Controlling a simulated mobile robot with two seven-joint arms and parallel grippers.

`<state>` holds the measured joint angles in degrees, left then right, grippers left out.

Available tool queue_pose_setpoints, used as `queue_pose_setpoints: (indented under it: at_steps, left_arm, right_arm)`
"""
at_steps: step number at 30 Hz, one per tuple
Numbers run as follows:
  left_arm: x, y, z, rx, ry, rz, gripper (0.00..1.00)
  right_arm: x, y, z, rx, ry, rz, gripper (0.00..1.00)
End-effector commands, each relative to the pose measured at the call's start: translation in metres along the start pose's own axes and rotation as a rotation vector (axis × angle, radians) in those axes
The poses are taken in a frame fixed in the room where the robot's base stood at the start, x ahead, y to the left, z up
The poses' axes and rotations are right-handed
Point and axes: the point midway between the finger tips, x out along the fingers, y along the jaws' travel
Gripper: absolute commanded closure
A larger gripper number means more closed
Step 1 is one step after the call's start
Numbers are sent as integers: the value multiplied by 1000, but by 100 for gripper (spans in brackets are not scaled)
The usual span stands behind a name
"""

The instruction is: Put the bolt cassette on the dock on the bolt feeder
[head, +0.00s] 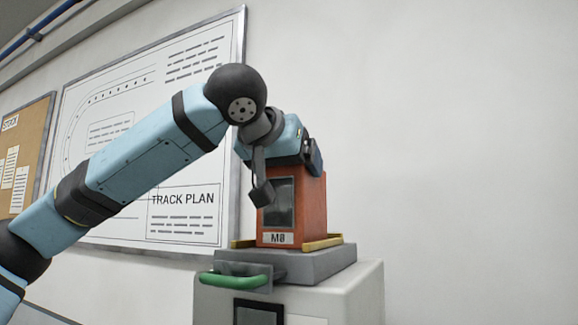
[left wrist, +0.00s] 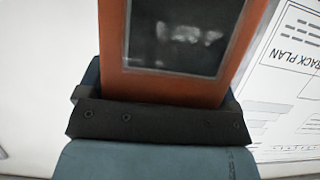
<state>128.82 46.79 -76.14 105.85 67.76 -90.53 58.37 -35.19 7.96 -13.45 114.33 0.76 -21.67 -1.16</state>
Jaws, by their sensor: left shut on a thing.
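The bolt cassette (head: 313,205) is an orange-red box with a dark window and an "M8" label. In the head view it stands upright at the dock (head: 325,262), a grey block with yellow rails on top of the bolt feeder (head: 350,295). Its base is between the yellow rails; I cannot tell whether it is fully seated. My left gripper (head: 289,163) is at the top of the cassette, shut on it. The left wrist view shows the cassette (left wrist: 120,60) close up, with bolts dimly visible behind its window. My right gripper is not in view.
A green handle (head: 234,281) sticks out at the front left of the dock. A track plan board (head: 120,130) and a cork board (head: 25,150) hang on the wall behind. The space to the right of the feeder is clear.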

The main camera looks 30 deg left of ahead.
Motion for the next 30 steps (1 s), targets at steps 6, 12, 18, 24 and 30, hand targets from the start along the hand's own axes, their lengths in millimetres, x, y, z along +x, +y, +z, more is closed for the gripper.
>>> queue_pose_setpoints:
  at_steps: [6, 12, 18, 24, 30]
  left_arm:
    - [0, 0, 0, 0, 0, 0, 0]
    - [-3, 0, -2, 0, 0, 0, 0]
    - [-36, 1, -1, 1, 3, 3, 0]
    - [-81, 1, -1, 2, 2, 2, 0]
    - [-110, 1, -1, 2, 1, 1, 0]
  right_arm:
    - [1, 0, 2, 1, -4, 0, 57]
    - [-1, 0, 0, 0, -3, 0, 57]
    - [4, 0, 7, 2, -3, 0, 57]
    - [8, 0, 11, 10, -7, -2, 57]
    - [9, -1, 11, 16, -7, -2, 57]
